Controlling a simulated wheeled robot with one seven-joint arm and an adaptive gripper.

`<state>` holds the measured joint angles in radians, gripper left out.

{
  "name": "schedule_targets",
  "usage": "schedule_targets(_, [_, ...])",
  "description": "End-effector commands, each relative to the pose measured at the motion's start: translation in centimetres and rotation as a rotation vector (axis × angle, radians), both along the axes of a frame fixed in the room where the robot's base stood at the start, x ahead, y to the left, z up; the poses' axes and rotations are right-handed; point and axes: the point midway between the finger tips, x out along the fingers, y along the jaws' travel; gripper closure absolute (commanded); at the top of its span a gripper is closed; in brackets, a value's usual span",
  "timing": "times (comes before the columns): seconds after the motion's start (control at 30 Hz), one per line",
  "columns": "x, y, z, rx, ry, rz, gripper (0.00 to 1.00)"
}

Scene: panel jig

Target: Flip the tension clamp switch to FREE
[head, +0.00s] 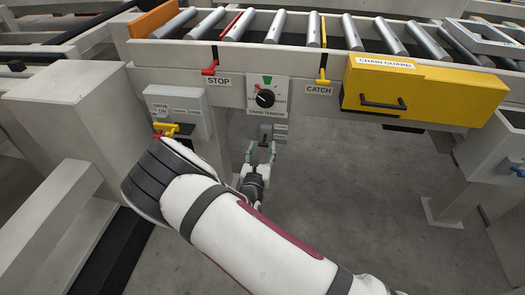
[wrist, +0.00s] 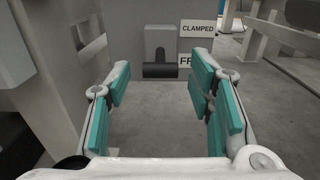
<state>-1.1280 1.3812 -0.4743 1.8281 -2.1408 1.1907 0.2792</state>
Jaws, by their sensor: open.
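The tension clamp switch shows in the wrist view as a grey bracket (wrist: 159,42) with a dark horizontal lever bar (wrist: 172,71). The CLAMPED label (wrist: 197,29) is up and to its right. Below it is a second label (wrist: 186,60), of which only "FR" shows; my right finger hides the rest. The bar appears level with this lower label, but I cannot tell which setting it is in. My gripper (wrist: 160,68) is open and empty, its teal-padded fingers on either side of the bar, apparently short of it. In the head view my gripper (head: 262,152) is just below the switch's small labels (head: 281,127).
Above is the chain tension dial (head: 265,98). The red STOP lever (head: 210,69) and yellow CATCH lever (head: 322,78) flank it. A drive switch box (head: 180,110) is at left, a yellow chain guard (head: 425,90) at right. Open floor (head: 340,190) lies below.

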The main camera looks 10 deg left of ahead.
Motion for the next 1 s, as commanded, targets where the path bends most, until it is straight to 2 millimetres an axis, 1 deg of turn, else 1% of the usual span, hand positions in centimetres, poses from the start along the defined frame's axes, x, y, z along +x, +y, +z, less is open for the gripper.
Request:
schedule_targets(0.03, [0.5,0.0,-0.1,0.001,-0.001,-0.001,0.52])
schedule_targets(0.17, [1.1,-0.1,0.0,0.000,-0.001,-0.001,0.52])
schedule_targets(0.43, [1.2,-0.1,0.1,0.000,-0.001,0.000,0.52])
schedule_targets(0.47, [1.2,-0.1,0.1,0.000,-0.001,0.000,0.54])
schedule_targets(0.5, [1.2,-0.1,0.1,0.000,-0.001,0.000,0.63])
schedule_targets(0.67, [1.2,-0.1,0.1,0.000,-0.001,0.000,0.99])
schedule_targets(0.87, [1.2,-0.1,-0.2,-0.001,-0.015,0.000,1.00])
schedule_targets(1.0, [1.3,-0.1,-1.1,-0.005,-0.096,0.001,1.00])
